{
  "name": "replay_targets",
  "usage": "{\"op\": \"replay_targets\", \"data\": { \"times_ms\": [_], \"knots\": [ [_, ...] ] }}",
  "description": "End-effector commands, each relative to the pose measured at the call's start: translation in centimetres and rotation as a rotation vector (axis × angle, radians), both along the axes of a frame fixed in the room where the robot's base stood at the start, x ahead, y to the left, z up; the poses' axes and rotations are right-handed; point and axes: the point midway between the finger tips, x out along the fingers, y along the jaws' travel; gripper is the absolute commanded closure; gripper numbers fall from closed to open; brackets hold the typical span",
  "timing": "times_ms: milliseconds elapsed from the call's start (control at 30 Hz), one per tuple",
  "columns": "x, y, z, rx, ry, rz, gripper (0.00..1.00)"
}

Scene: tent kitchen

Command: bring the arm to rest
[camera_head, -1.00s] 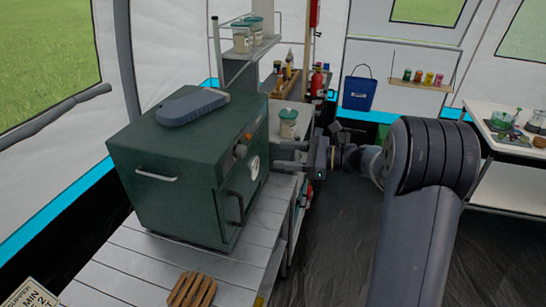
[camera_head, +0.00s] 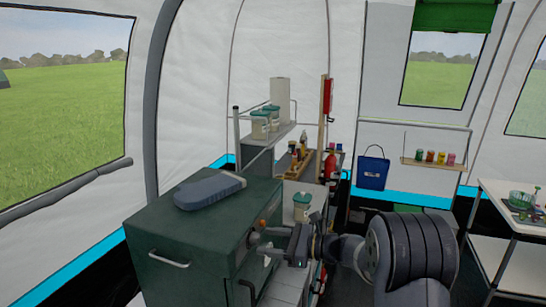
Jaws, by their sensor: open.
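My gripper (camera_head: 268,241) is at the end of my arm, which reaches in from the lower right. Its two fingers point left and stand apart, with nothing visible between them. In the picture the fingers overlap the front of the dark green oven (camera_head: 180,222), close to its knob (camera_head: 263,224). I cannot tell whether they touch it. The thick rounded part of my arm (camera_head: 405,250) fills the lower right of the view.
A grey-blue case (camera_head: 208,191) lies on the oven. A lidded jar (camera_head: 302,206) stands on the counter behind the gripper. Shelves with jars and bottles stand behind. A white table (camera_head: 510,205) is at right.

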Motion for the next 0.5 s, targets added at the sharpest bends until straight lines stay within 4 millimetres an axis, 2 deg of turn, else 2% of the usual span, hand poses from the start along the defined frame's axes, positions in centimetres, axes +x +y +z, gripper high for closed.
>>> {"op": "replay_targets", "data": {
  "times_ms": [100,200,500],
  "knots": [
    [0.5,1.6,0.0,-0.001,0.001,0.002,0.46],
    [0.7,2.3,-0.2,-0.001,-0.003,0.0,0.46],
    [0.7,2.1,-0.2,-0.014,-0.035,-0.001,0.46]
  ]
}}
